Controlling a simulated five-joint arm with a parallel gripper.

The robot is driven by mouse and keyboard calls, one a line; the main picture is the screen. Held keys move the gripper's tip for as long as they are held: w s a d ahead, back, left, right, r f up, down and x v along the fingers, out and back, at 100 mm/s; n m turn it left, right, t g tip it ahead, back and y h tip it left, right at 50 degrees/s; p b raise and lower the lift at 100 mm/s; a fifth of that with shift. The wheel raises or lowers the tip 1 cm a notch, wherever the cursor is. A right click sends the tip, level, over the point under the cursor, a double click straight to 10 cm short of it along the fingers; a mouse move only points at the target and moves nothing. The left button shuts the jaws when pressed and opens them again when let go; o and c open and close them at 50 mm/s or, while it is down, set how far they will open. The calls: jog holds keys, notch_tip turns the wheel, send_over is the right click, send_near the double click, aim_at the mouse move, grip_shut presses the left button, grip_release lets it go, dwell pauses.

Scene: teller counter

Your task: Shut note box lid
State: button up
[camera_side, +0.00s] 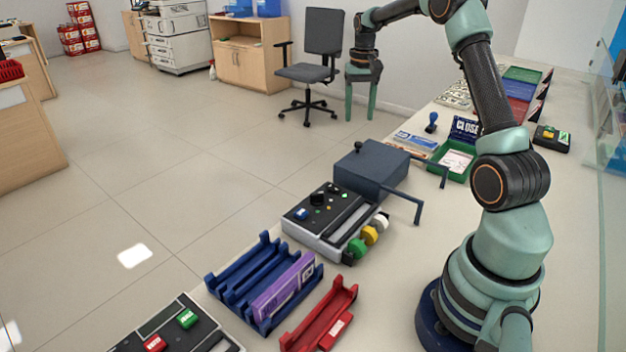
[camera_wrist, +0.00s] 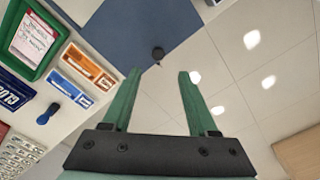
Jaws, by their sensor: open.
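The note box (camera_side: 372,168) is a dark blue-grey box on the counter, in the middle of the side view. A small dark knob (camera_side: 358,146) is at its far left edge. Two thin dark bent arms extend from its right side. How far its lid stands open I cannot tell. My gripper (camera_side: 361,112) hangs in the air above and beyond the box, fingers pointing down, open and empty. In the wrist view, the blue box top (camera_wrist: 160,18) is at the top, and the knob (camera_wrist: 157,53) shows just beyond and between the fingertips.
A black-topped coin unit (camera_side: 325,213) stands close in front of the box. Blue racks (camera_side: 240,270) and a red tray (camera_side: 325,315) lie nearer. A green tray (camera_side: 452,160) and a stamp (camera_side: 431,122) are behind. Floor lies beyond the counter's left edge.

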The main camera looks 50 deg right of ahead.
jog(key=shift+r, duration=2.2)
jog(key=s+a+r+n+t, duration=0.15)
jog(key=a+r, duration=0.25)
jog(key=a, duration=0.5)
jog(key=s+a+r+n+t, duration=0.1)
jog(key=s+a+r+n, duration=0.15)
jog(key=a, duration=0.55)
jog(key=s+a+f+n+t, duration=0.2)
jog(key=s+a+n, duration=0.3)
jog(key=s+a, duration=0.4)
jog(key=a+t, duration=0.1)
jog(key=a, duration=0.2)
jog(key=shift+a+f, duration=0.25)
jog(key=shift+f, duration=0.15)
